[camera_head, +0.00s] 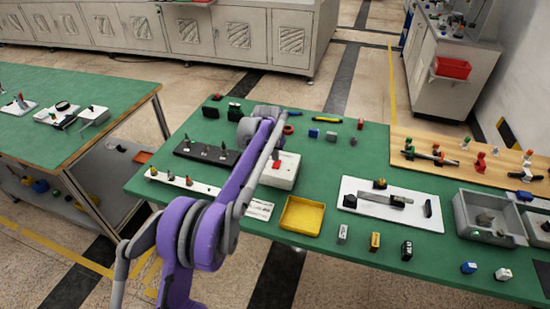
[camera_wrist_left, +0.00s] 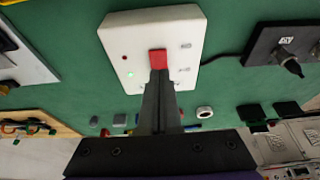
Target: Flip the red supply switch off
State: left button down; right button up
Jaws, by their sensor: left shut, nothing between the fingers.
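The supply box (camera_head: 283,172) is a white box on the green table in the head view, partly covered by my left arm. In the left wrist view the white box (camera_wrist_left: 190,25) carries a red switch (camera_wrist_left: 158,59); the red switch also shows small in the head view (camera_head: 276,155). My left gripper (camera_wrist_left: 158,74) is shut and empty, with its fingertips right at the lower edge of the red switch. I cannot tell whether they touch. A small green light (camera_wrist_left: 130,75) and a dark red dot (camera_wrist_left: 125,57) show on the box face. My right gripper is not in view.
A black strip with knobs (camera_head: 207,152) and a white strip (camera_head: 182,182) lie left of the box. A yellow tray (camera_head: 302,214) is in front. A white plate (camera_head: 390,204) and grey bins (camera_head: 490,218) stand to the right. A cable leaves the box.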

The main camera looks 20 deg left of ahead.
pick_arm(q)
jog(key=v, duration=1.1)
jog(key=shift+r, duration=0.2)
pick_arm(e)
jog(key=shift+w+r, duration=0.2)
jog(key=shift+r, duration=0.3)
pick_arm(q)
jog(key=shift+w+d, duration=0.1)
